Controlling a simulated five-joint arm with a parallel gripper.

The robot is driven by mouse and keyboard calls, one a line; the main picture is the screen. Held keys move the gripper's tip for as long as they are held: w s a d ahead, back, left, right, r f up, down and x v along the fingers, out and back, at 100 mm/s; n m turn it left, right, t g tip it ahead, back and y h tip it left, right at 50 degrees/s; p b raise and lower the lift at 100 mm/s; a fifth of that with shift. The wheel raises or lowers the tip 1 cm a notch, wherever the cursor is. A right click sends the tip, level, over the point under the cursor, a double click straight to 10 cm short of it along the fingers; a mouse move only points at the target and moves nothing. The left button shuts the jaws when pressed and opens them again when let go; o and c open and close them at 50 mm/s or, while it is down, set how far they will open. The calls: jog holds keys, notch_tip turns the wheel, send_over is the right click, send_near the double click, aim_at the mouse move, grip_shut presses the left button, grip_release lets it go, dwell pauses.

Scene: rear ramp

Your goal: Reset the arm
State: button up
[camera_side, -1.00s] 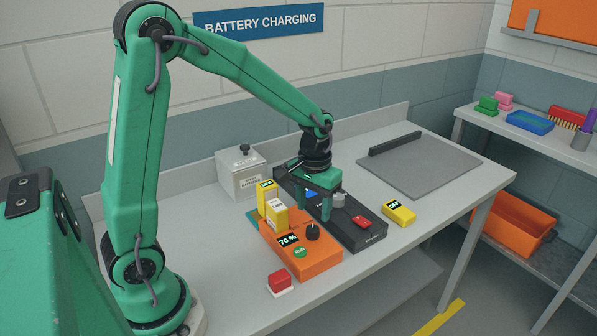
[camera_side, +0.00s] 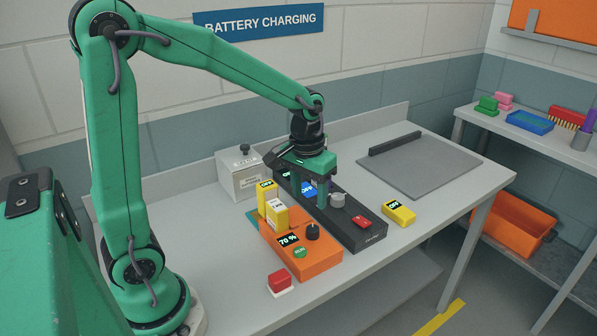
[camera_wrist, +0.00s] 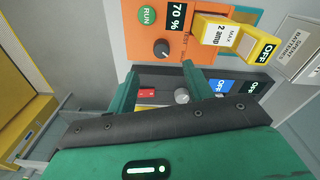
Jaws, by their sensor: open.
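My gripper (camera_side: 311,189) is open with nothing between its fingers. It hangs over the dark charger box (camera_side: 352,230), above its middle part near the grey knob (camera_side: 338,200). In the wrist view, my two green fingers (camera_wrist: 160,88) stand apart, with the red button (camera_wrist: 147,93) and grey knob (camera_wrist: 182,96) of the dark box showing between them. Part of the dark box is hidden behind the gripper in the side view.
An orange tester (camera_side: 308,262) reading 70 % stands beside the dark box, with yellow batteries (camera_side: 277,214) at its back end. A loose yellow battery (camera_side: 400,213), a red button (camera_side: 281,281) and a white spent-batteries box (camera_side: 240,177) are near.

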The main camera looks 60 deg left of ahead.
jog(key=s+d+r+m+t, duration=0.1)
jog(key=s+r+t, duration=0.1)
jog(key=s+r, duration=0.2)
jog(key=s+d+r+m+t, duration=0.1)
jog(key=s+r+m+t, duration=0.1)
jog(key=s+r, duration=0.3)
jog(key=shift+s+t, duration=0.4)
jog(key=shift+s, duration=2)
